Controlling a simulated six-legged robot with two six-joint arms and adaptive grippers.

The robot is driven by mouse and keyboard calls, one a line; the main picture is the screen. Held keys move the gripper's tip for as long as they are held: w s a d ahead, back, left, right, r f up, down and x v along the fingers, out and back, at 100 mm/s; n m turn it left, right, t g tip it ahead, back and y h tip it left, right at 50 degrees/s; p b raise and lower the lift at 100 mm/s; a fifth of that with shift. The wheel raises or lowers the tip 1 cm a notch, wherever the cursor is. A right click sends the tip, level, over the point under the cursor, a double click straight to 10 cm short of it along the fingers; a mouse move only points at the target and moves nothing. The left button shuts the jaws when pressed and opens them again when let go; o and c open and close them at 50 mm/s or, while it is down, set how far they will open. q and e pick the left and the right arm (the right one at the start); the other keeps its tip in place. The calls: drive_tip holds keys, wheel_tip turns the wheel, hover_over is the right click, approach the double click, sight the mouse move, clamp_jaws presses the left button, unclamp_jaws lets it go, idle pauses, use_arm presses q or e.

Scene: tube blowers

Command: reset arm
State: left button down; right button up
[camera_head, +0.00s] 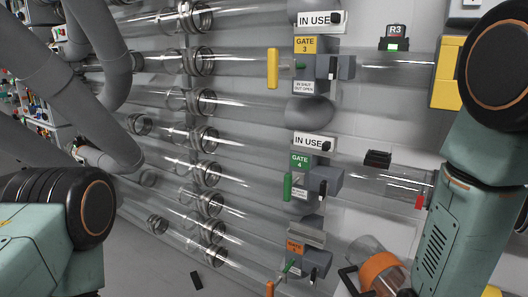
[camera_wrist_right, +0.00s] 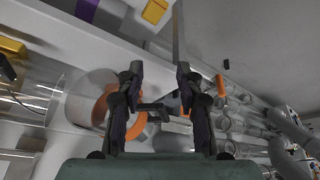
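My right arm comes in at the right edge of the head view, its green links bent downward; its gripper is out of that view. In the right wrist view my right gripper (camera_wrist_right: 158,75) shows two dark fingers standing apart with a gap between them. A dark handle-like part (camera_wrist_right: 155,110) shows in or behind that gap; I cannot tell whether it touches a finger. An orange ring (camera_wrist_right: 104,104) on a clear tube end lies behind the left finger. My left arm shows at the lower left of the head view; its gripper is not visible.
Clear tubes run along the wall. The yellow gate 3 box (camera_head: 306,46), the green gate 4 box (camera_head: 300,163) and an orange gate box (camera_head: 295,247) sit on them. An orange-banded tube end (camera_head: 383,272) is beside my right arm. A small black piece (camera_head: 196,280) lies on the floor.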

drive_tip(key=s+f+g, duration=0.2)
drive_tip(key=s+f, duration=0.4)
drive_tip(key=s, duration=0.6)
drive_tip(key=s+f+g, duration=0.2)
drive_tip(key=s+f, duration=0.5)
drive_tip(key=s, duration=0.5)
drive_tip(key=shift+m+g, duration=0.4)
drive_tip(key=shift+o, duration=0.2)
drive_tip(key=shift+r, duration=0.1)
drive_tip(key=shift+d, duration=0.2)
